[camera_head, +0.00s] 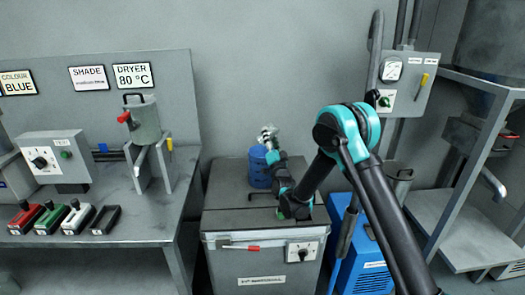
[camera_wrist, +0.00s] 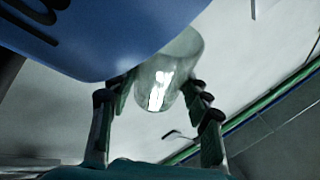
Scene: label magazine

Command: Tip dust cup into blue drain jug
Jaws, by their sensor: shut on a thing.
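The blue drain jug (camera_head: 258,167) stands on top of the grey cabinet in the head view. It also fills the upper left of the wrist view (camera_wrist: 100,35), with dark lettering on its side. My gripper (camera_head: 270,145) is beside and slightly above the jug, on its right. In the wrist view my gripper (camera_wrist: 155,98) has its fingers on both sides of a clear, glossy dust cup (camera_wrist: 165,75) and is shut on it. In the head view the small pale cup (camera_head: 267,131) shows above the jug. Its exact tilt and contents cannot be made out.
The grey cabinet (camera_head: 225,192) has a dial and a red-handled tool on its front. A workbench (camera_head: 130,228) with a dryer stand and coloured-handled pieces is at left. A blue machine (camera_head: 360,262) and a metal rack (camera_head: 455,240) stand at right.

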